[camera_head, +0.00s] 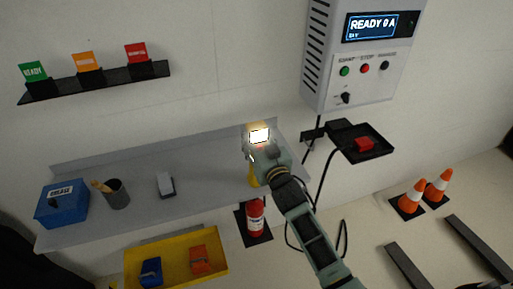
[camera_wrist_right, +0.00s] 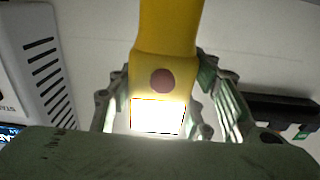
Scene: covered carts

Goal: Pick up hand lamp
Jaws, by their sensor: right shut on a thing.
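The hand lamp (camera_wrist_right: 166,55) is yellow with a round dark reddish spot and a bright, lit white panel. In the right wrist view it stands between the two fingers of my right gripper (camera_wrist_right: 165,110), which is shut on it. In the head view the lamp (camera_head: 259,135) shows its glowing panel above the gripper and a yellow part below it. My right gripper (camera_head: 256,155) is over the right end of the grey shelf; the head view does not clearly show whether the lamp touches the shelf. My left gripper is not in view.
The grey shelf (camera_head: 140,190) holds a blue box (camera_head: 65,205), a cup (camera_head: 117,195) and a grey block (camera_head: 165,185). A yellow tray (camera_head: 140,270) is below. A fire extinguisher (camera_head: 255,218) stands under the shelf's right end. A wall cabinet (camera_head: 325,60) and black tray (camera_head: 375,152) are right.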

